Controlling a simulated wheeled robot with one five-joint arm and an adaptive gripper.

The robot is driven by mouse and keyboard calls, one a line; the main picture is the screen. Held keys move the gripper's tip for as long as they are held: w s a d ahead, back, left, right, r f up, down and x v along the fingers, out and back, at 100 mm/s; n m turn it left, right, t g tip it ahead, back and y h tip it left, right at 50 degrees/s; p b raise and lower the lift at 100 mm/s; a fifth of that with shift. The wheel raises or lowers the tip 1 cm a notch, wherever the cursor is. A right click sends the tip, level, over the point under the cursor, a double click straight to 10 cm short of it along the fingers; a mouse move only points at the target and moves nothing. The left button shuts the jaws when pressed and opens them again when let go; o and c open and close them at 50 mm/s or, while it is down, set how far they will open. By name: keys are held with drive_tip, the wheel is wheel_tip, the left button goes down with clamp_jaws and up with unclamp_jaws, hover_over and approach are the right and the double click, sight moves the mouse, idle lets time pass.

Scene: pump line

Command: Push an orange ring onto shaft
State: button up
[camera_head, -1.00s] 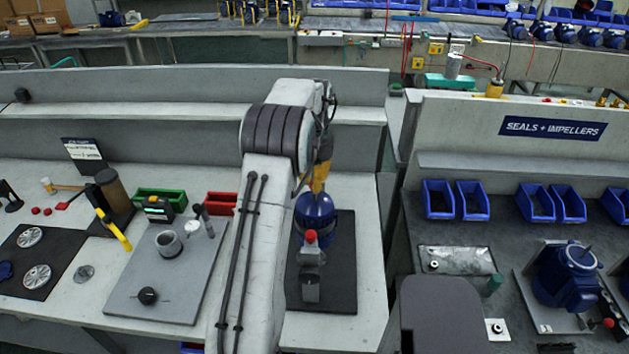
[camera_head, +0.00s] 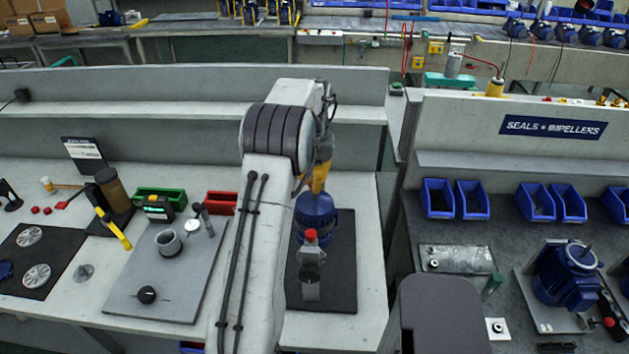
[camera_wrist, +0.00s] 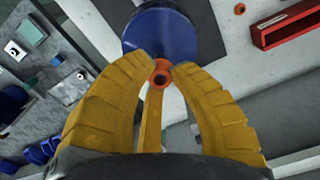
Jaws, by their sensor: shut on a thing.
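The orange ring (camera_wrist: 160,77), with a dark hole in its middle, sits between the yellow fingertips of my gripper (camera_wrist: 160,70) in the wrist view. The fingers are closed on it. The blue motor body (camera_wrist: 160,35) lies just beyond the ring, and the ring overlaps its near edge in this view. I cannot see the shaft clearly, nor tell whether the ring touches it. In the head view, the yellow fingers (camera_head: 321,178) point down just above the blue motor (camera_head: 317,213) on a dark mat (camera_head: 340,265). My arm hides part of the motor, and the ring does not show there.
Another blue motor (camera_head: 567,275) is on the right bench.

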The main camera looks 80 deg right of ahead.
sight(315, 198)
drive_tip(key=shift+f+b, duration=1.2)
drive_tip(key=shift+f, duration=0.8)
idle(3.0)
drive_tip(key=o, duration=1.1)
drive_tip(key=shift+r+p, duration=1.4)
drive_tip(key=shift+r, duration=2.95)
